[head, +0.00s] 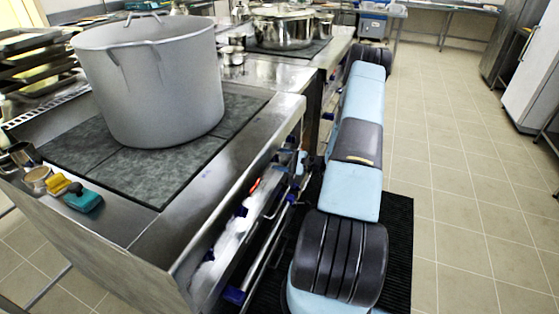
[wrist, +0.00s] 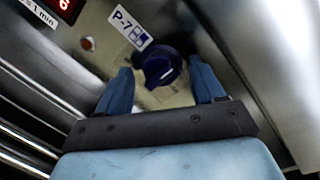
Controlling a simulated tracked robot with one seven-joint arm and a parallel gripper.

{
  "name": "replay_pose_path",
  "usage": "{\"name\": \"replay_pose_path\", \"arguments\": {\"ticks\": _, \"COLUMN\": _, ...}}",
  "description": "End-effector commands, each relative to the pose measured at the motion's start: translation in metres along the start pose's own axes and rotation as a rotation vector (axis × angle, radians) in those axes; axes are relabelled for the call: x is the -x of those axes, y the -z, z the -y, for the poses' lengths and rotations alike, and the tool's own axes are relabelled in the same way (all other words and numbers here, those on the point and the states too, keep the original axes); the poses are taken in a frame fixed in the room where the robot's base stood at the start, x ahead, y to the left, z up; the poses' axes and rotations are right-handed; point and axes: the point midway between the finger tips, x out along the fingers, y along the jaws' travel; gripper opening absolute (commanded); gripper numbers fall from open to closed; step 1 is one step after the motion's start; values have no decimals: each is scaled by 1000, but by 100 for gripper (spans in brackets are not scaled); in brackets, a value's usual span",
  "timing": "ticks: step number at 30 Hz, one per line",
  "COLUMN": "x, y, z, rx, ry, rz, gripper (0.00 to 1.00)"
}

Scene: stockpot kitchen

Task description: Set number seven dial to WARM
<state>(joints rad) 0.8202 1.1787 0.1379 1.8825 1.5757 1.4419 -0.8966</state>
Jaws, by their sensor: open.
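In the wrist view a dark blue dial (wrist: 161,68) sits on a pale plate on the metal stove panel. The label "P-7" (wrist: 130,27) is just above it. My gripper (wrist: 159,77) is open, with one blue finger on each side of the dial. Gaps show between the fingers and the dial, and I cannot tell whether either touches it. The dial's pointer and its setting marks are too dark and blurred to read. In the head view my gripper cannot be made out.
A red display (wrist: 62,5) and a brownish round lamp (wrist: 88,44) are on the panel. In the head view a large grey stockpot (head: 150,85) stands on the near cooktop (head: 75,150). A black mat (head: 399,240) lies beside the stove. The tiled floor (head: 465,190) to the right is clear.

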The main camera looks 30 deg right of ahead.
Motion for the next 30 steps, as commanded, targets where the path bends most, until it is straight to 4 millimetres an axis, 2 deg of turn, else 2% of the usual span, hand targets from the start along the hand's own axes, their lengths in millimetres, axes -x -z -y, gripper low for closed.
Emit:
{"name": "replay_pose_path", "arguments": {"ticks": 7, "x": -1, "y": 0, "z": 0, "rx": 0, "ry": 0, "rz": 0, "gripper": 68}}
{"name": "replay_pose_path", "arguments": {"ticks": 24, "x": 0, "y": 0, "z": 0, "rx": -1, "ry": -1, "rz": 0, "gripper": 13}}
{"name": "replay_pose_path", "arguments": {"ticks": 30, "x": 0, "y": 0, "z": -1, "rx": -12, "ry": 0, "rz": 1, "gripper": 13}}
